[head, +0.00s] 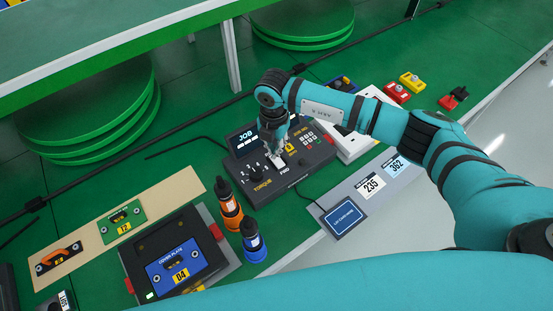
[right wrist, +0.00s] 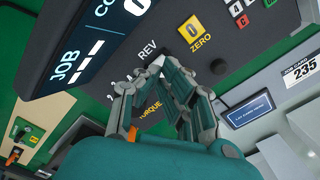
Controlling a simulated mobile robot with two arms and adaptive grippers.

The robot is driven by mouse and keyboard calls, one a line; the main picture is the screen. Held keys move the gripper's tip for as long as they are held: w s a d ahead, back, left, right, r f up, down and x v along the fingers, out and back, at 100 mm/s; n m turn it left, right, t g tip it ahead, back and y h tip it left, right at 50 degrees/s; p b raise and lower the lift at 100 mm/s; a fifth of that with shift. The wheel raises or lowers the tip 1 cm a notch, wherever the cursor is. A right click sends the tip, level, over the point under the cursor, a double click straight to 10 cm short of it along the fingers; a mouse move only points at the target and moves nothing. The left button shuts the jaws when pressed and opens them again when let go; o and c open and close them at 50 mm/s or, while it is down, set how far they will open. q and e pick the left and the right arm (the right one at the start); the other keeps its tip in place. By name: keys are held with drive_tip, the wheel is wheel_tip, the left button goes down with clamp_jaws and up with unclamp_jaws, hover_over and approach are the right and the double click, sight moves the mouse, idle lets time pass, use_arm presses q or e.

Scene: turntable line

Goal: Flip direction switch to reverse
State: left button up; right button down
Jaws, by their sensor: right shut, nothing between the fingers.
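The dark control box (head: 311,158) stands on the green bench, with a JOB display (head: 247,139) and FWD and TORQUE labels. The REV label (right wrist: 147,49) shows in the right wrist view, just beyond my fingertips. My right gripper (head: 277,158) is shut and empty, its fingers pointing down at the panel by the FWD label. In the right wrist view the fingertips (right wrist: 157,66) meet close to REV. The direction switch is largely hidden by the fingers, so I cannot tell its position or whether they touch it. My left gripper is not in view.
Orange (head: 228,206) and blue (head: 252,240) bottles stand left of the box. A cover plate fixture (head: 181,259) is at front left. The card mat (head: 346,217) lies right of the box. Red and yellow blocks (head: 396,92) sit behind my right arm.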

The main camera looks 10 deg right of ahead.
drive_tip(key=shift+f, duration=0.1)
idle(0.5)
drive_tip(key=shift+s+f+b, duration=0.1)
drive_tip(key=shift+f+b, duration=0.75)
drive_tip(key=shift+f, duration=0.15)
idle(0.4)
drive_tip(key=shift+r+p, duration=0.7)
drive_tip(key=shift+r, duration=0.1)
drive_tip(key=shift+r+p, duration=1.85)
drive_tip(key=shift+r, duration=0.95)
drive_tip(key=shift+d+f, duration=0.1)
